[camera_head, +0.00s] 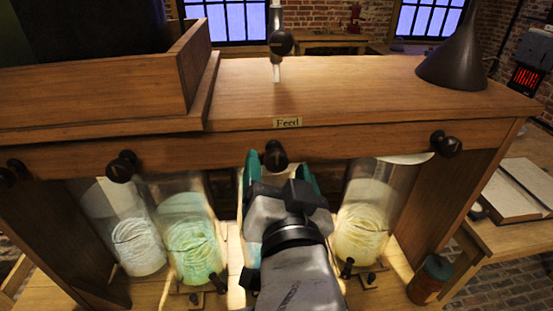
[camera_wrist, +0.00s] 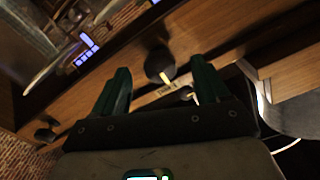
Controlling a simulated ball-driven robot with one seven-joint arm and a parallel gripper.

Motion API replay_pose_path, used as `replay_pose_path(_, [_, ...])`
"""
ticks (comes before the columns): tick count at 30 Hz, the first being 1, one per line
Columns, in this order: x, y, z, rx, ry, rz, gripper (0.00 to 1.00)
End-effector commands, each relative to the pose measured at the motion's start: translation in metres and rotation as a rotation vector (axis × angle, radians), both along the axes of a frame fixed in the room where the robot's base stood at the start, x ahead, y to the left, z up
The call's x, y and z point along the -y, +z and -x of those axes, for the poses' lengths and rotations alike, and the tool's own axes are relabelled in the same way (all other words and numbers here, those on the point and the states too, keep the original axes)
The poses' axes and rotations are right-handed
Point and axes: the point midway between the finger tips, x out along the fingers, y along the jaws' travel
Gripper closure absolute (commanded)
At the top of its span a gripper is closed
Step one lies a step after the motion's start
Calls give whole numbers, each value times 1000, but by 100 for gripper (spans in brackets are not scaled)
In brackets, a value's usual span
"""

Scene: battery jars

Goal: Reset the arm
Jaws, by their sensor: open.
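My gripper (camera_head: 280,172) is in front of the wooden bench's front board, below the "Feed" label (camera_head: 287,123). Its two green fingers are apart, one on each side of a dark round knob (camera_head: 275,156). In the wrist view my gripper (camera_wrist: 160,82) is open, and the knob (camera_wrist: 159,62) shows between and beyond the fingertips. I cannot tell whether either finger touches the knob. Nothing is seen held. My arm hides part of a glass jar behind it.
Glass jars with pale contents stand under the bench, including a greenish one (camera_head: 190,240) and a yellowish one (camera_head: 365,225). More dark knobs (camera_head: 123,166) (camera_head: 445,144) stick out of the front board. A dark funnel (camera_head: 465,55) stands on top. An open book (camera_head: 510,190) lies at right.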

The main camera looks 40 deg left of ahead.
Motion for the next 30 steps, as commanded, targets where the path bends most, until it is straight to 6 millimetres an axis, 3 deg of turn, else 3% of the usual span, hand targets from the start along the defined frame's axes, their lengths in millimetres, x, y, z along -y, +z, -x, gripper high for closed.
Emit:
replay_pose_path(6, [13, 0, 11, 0, -1, 0, 26])
replay_pose_path(23, [14, 0, 12, 1, -1, 1, 26])
replay_pose_path(26, [20, -7, 7, -10, -15, 14, 26])
replay_pose_path(30, [52, -41, -15, -62, -84, 92, 26])
